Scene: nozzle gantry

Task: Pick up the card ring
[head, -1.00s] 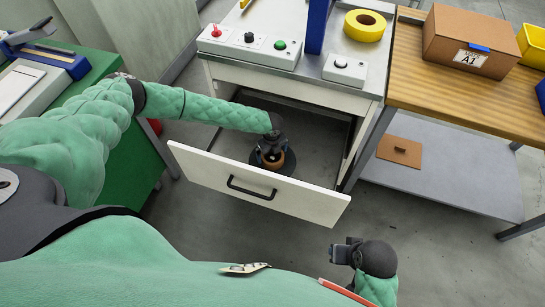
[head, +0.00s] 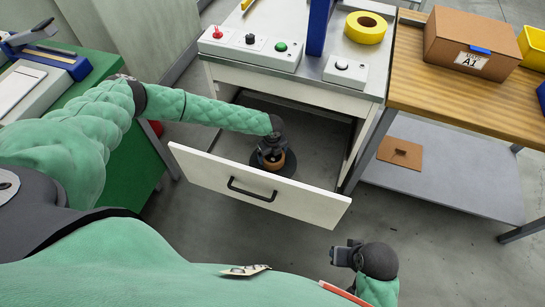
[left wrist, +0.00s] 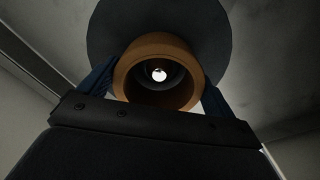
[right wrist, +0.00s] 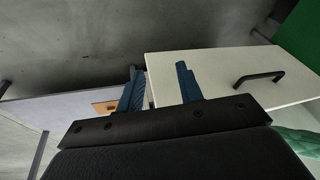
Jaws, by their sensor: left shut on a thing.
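The card ring (head: 273,163) is a short orange-brown tube inside the open drawer. In the left wrist view the card ring (left wrist: 157,58) shows end-on between my blue fingertips, which touch its two sides. My left gripper (head: 271,156) points down into the drawer and is shut on the ring. A dark round disc (left wrist: 110,25) lies behind the ring, with a dark hollow and a bright hole seen through the ring's bore. I cannot tell whether ring and disc are joined. My right gripper (right wrist: 160,85) is open and empty, outside the drawer at lower right.
The drawer front (head: 300,202) with its black handle stands pulled out. The cabinet top above carries buttons (head: 280,47) and a yellow tape roll (head: 365,27). A wooden bench (head: 470,95) with a cardboard box (head: 470,42) stands right, a green bench (head: 110,150) left. Most of the drawer floor is bare.

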